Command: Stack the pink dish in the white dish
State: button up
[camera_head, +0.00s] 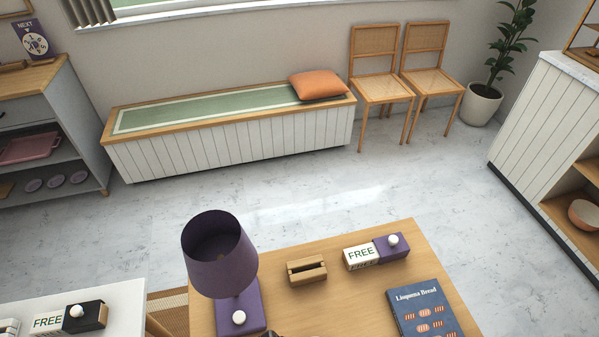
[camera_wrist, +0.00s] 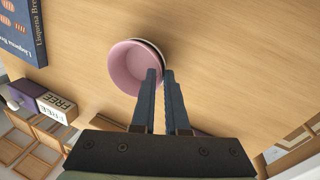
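The pink dish (camera_wrist: 135,68) shows in the wrist view, seen from above, round and empty. A pale rim with a dark edge, likely the white dish (camera_wrist: 155,47), peeks out behind its upper right side. The pink dish covers most of it, and I cannot tell how deep the pink one sits in it. My gripper (camera_wrist: 160,72) is at the right side of the pink dish, its two dark fingers a narrow gap apart, with the rim at the tips. Whether they press on the rim is unclear. The head view barely catches the dishes at its bottom edge.
The wooden table (camera_head: 345,310) holds a purple lamp (camera_head: 220,255), a small wooden holder (camera_head: 306,270), a FREE block (camera_head: 361,257) and a blue book (camera_head: 425,310), also in the wrist view (camera_wrist: 22,30). Bare wood lies right of the dishes in the wrist view.

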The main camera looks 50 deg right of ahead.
jog(key=shift+o, duration=1.2)
jog(key=shift+r, duration=0.15)
jog(key=p+v, duration=0.1)
jog(key=v, duration=1.2)
